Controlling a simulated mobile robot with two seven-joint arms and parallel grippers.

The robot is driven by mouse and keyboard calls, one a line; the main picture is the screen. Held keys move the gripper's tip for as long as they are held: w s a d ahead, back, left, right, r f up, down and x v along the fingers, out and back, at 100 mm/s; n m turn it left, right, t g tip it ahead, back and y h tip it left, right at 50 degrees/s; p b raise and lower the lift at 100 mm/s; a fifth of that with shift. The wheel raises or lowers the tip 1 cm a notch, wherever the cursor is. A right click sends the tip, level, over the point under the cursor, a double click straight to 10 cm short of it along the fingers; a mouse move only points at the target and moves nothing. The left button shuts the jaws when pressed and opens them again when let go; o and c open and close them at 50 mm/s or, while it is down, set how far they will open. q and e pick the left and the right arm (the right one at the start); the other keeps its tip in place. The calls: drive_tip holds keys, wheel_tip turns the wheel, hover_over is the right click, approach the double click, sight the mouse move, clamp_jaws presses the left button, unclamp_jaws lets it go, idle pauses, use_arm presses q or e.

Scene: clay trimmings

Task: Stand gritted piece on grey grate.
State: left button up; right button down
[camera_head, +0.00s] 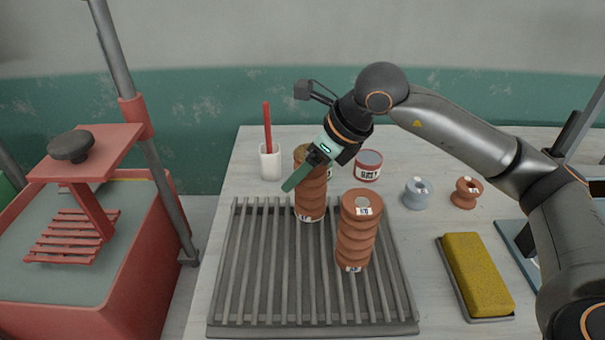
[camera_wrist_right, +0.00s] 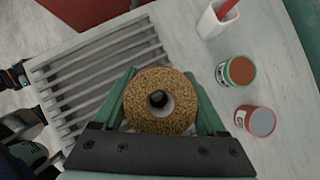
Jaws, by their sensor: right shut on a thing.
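The gritted piece (camera_head: 311,200) is a ribbed terracotta column with a speckled, gritty top, seen from above in the right wrist view (camera_wrist_right: 160,84). My right gripper (camera_head: 306,172) is shut on its upper part, with green fingers on either side. The piece is upright over the back part of the grey grate (camera_head: 260,320); whether its base bears on the bars is hard to tell. My left gripper is not in view.
Behind the grate are a white cup (camera_head: 270,162) with a red stick and a red-labelled tin (camera_head: 368,165). The grate's left half is clear.

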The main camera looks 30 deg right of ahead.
drive_tip(key=shift+f, duration=0.4)
drive_tip(key=shift+f, duration=0.2)
unclamp_jaws()
drive_tip(key=shift+s+d+r, duration=0.1)
drive_tip(key=shift+r, duration=0.35)
drive_tip(key=v, duration=1.1)
drive_tip(key=shift+s+r, duration=0.1)
drive_tip(key=shift+s, duration=0.1)
